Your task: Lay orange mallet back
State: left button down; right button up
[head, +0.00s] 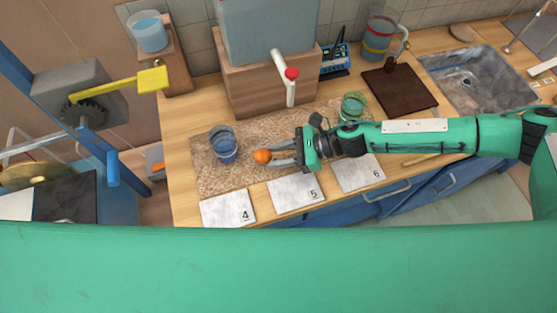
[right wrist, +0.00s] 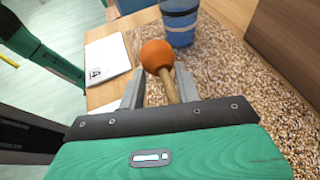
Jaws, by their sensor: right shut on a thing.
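The orange mallet has a round orange head (head: 262,156) and a wooden handle. My right gripper (head: 284,155) is shut on it, with the head poking out past the fingertips to the left. In the right wrist view the head (right wrist: 157,55) and part of the pale handle (right wrist: 170,88) show between the two fingers (right wrist: 160,90). The mallet is over the speckled brown mat (head: 205,178); I cannot tell whether it touches. A blue glass (head: 223,147) stands on the mat just left of the head. My left gripper is not in view.
Cards 4 (head: 227,209), 5 (head: 295,192) and 6 (head: 357,174) lie along the front edge. A green glass (head: 353,106) stands behind my right arm. A wooden tank stand (head: 265,88) with a red-tipped spout (head: 291,74) is behind the mat. A thin stick (head: 421,160) lies at right.

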notch_tip(320, 180, down, 4)
jog(key=shift+f, duration=0.1)
dwell(0.4)
jog(key=shift+f, duration=0.2)
jog(key=o, duration=1.1)
jog(key=shift+r, duration=0.1)
jog(key=shift+r, duration=0.2)
jog(key=b+v, duration=0.2)
jog(key=v, duration=1)
jog(key=shift+f+b, duration=0.1)
jog(key=shift+b, duration=0.25)
